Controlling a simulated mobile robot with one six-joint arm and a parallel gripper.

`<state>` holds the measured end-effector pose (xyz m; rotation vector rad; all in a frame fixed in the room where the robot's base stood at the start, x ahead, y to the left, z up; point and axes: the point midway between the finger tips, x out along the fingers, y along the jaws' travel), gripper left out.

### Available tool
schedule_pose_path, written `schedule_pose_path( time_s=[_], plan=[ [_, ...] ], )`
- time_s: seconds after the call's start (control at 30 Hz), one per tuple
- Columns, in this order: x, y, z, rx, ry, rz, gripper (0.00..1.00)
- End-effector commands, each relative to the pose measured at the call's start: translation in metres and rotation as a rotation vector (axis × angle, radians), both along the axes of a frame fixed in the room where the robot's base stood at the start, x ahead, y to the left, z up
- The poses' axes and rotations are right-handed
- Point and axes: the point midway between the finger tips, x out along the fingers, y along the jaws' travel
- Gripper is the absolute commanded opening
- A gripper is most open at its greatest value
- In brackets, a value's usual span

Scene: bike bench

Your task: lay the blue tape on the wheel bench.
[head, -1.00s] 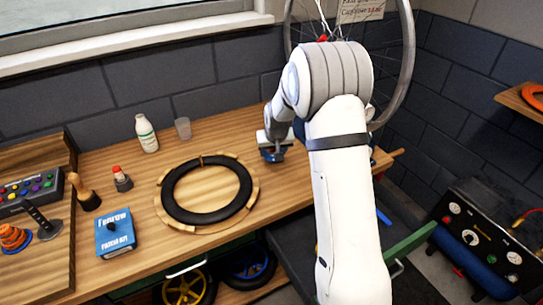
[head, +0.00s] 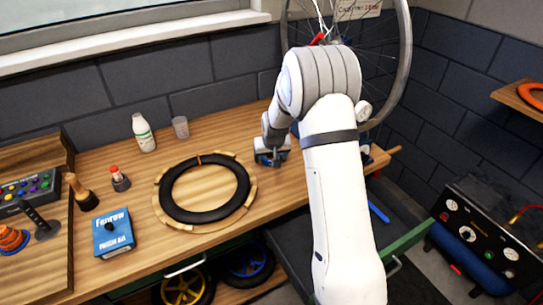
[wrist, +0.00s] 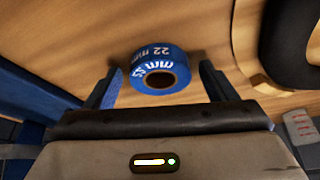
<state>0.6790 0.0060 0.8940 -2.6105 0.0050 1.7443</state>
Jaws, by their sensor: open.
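The blue tape (wrist: 160,72) is a roll marked "22 mm" in white, with a dark round hole facing my wrist camera. It shows between the two fingers of my gripper (wrist: 160,88), with wood behind it. The fingers are apart, and I see a gap between the roll and each finger. In the head view my gripper (head: 272,158) is low over the right part of the wooden wheel bench (head: 235,125), right of the black tyre. There I cannot tell the tape from the blue fingers.
The black tyre (head: 240,190) lies on a wooden ring. A white bottle (head: 144,134), a clear cup (head: 181,128) and a blue box (head: 113,234) stand on the bench. A wheel (head: 404,60) is upright behind my arm.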

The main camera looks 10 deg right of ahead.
Motion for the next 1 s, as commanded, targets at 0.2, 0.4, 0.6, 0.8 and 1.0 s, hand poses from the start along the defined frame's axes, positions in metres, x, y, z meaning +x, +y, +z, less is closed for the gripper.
schedule_pose_path(
  time_s=[0.2, 0.4, 0.6, 0.8, 1.0],
  plan=[
    [-0.001, 0.0, 0.007, 0.0, -0.002, 0.001, 0.78],
    [-0.014, 0.001, 0.038, 0.001, -0.005, 0.001, 0.78],
    [-0.03, 0.001, 0.076, 0.0, -0.005, 0.002, 0.78],
    [-0.041, 0.001, 0.104, 0.0, -0.003, 0.002, 0.78],
    [-0.054, 0.001, 0.12, 0.0, 0.001, 0.002, 0.78]
  ],
)
